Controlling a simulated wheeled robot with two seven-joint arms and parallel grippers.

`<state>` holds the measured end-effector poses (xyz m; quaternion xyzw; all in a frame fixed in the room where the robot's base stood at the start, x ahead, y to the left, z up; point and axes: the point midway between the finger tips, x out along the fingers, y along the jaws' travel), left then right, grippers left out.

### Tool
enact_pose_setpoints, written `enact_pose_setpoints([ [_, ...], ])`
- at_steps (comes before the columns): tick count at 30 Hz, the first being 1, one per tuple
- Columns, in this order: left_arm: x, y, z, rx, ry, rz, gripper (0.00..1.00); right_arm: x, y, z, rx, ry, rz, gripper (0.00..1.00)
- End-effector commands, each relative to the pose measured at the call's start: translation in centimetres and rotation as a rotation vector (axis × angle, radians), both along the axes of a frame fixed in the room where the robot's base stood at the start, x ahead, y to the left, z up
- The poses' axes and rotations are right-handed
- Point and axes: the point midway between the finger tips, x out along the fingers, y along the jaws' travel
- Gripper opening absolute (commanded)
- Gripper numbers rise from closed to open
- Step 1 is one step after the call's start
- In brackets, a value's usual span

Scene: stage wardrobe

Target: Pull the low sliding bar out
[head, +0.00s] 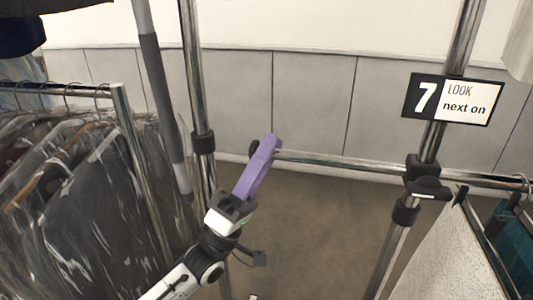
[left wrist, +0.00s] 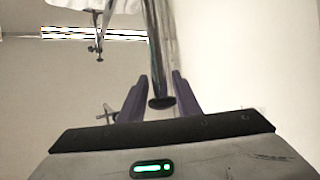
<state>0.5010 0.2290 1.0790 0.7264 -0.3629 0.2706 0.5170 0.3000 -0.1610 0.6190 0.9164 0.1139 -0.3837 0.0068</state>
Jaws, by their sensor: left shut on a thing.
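The low sliding bar (head: 345,162) is a chrome horizontal tube. In the head view it runs from my left gripper (head: 266,148) rightward to a black clamp on the right upright. My left gripper has purple fingers and is shut on the bar near its left end. In the left wrist view the bar (left wrist: 159,50) passes between the two fingers (left wrist: 160,88), and its black end cap (left wrist: 161,102) faces the camera. In the head view the fingers hide part of the bar's end. My right gripper is not in view.
A chrome upright (head: 197,85) stands just left of my gripper. A sign reading "7 LOOK next on" (head: 452,98) hangs on the right upright. Bagged garments (head: 90,200) hang on a rail at left; a pale garment (head: 445,255) hangs at right. The floor (head: 325,220) below the bar is clear.

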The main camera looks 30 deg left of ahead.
Motion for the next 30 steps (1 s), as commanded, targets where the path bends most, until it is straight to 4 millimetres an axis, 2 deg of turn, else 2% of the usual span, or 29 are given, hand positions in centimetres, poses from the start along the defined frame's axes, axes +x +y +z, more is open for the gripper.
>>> enact_pose_setpoints([
  [2, 0.0, 0.0, -0.1, -0.002, 0.005, -0.001, 0.0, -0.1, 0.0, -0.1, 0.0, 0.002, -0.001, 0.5],
  [3, 0.0, 0.0, -0.1, -0.002, 0.005, -0.001, 0.35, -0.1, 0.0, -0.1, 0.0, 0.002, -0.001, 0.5],
  [14, -0.3, 0.2, -0.5, 0.0, 0.004, 0.001, 0.35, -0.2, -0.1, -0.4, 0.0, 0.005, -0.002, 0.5],
  [24, -3.8, 1.6, -5.4, 0.0, 0.007, 0.001, 0.35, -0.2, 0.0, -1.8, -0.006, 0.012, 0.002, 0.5],
  [30, -5.6, 2.4, -7.5, 0.001, 0.006, 0.001, 0.35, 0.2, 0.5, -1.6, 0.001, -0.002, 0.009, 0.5],
])
